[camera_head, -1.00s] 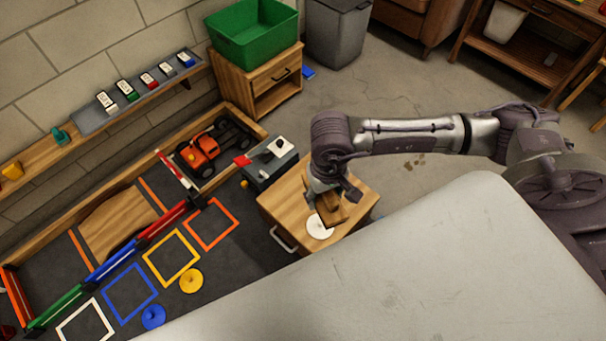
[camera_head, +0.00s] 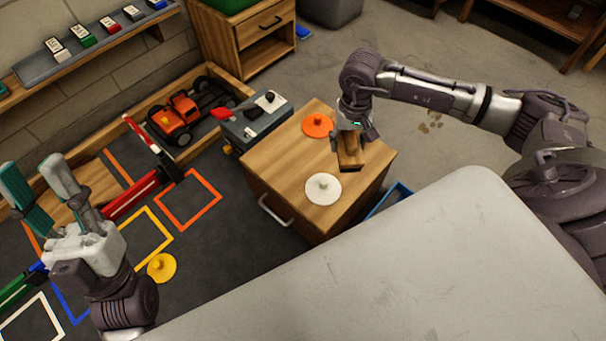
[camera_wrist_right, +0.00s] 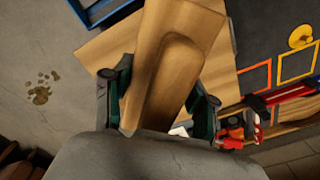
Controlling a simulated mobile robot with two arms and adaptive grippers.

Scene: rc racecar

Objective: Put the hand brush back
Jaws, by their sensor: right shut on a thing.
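The hand brush is a wooden piece (camera_head: 349,158) in the head view, over the right part of the small wooden cabinet's top (camera_head: 290,165). My right gripper (camera_head: 352,138) is shut on it from above. In the right wrist view the brush's wooden body (camera_wrist_right: 165,75) fills the middle, between the two dark green fingers (camera_wrist_right: 160,105). Its bristles are not visible, and I cannot tell whether it touches the cabinet top. My left gripper (camera_head: 42,195) is at the left of the head view, fingers apart and empty, above the floor mat.
A white disc (camera_head: 323,188) and an orange disc (camera_head: 317,125) lie on the cabinet top. A blue tray (camera_head: 390,200) is beside the cabinet. A grey box (camera_head: 254,120) and an orange toy truck (camera_head: 180,115) are to the left. A pale surface (camera_head: 400,270) fills the foreground.

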